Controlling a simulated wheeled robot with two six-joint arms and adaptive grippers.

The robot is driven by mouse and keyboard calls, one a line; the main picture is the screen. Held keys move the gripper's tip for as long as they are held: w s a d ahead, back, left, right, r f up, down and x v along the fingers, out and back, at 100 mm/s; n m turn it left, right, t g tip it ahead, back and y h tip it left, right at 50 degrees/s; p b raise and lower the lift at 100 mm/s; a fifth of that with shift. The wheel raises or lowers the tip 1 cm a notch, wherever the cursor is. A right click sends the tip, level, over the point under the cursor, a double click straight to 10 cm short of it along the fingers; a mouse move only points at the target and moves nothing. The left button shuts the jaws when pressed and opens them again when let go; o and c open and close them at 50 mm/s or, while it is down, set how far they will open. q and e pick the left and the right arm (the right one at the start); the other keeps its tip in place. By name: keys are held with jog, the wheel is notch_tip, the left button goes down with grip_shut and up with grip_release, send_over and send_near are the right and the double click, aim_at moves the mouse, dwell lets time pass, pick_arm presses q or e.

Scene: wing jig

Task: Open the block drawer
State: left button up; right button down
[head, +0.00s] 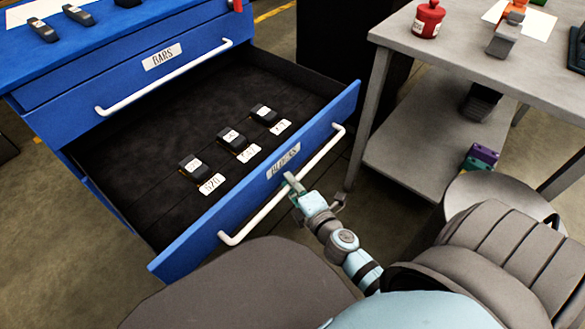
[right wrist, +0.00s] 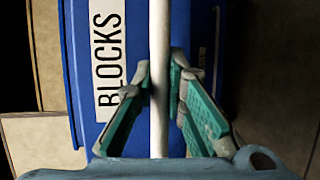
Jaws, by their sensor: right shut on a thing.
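The block drawer (head: 262,192) is a blue drawer with a "BLOCKS" label, and in the head view it stands well out from the blue cabinet. Its white bar handle (head: 262,217) runs along the front; it also shows upright in the right wrist view (right wrist: 158,50), beside the "BLOCKS" label (right wrist: 108,60). My right gripper (head: 293,184) is at the handle near the label, with its teal fingers (right wrist: 160,88) on both sides of the bar, shut on it. Three black blocks (head: 232,140) with white tags lie inside the drawer. My left gripper is not in view.
The closed "BARS" drawer (head: 150,75) with its white handle is above. Black pieces (head: 42,30) lie on the cabinet top. A grey table (head: 465,65) at right holds a red pot (head: 428,19), and its lower shelf (head: 415,150) is close to the open drawer's right end.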

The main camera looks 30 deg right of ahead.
jog(key=c, duration=1.6)
grip_release()
jog(key=s+a+r, duration=0.1)
jog(key=s+r, duration=0.1)
jog(key=s, duration=1)
jog(key=shift+w, duration=0.1)
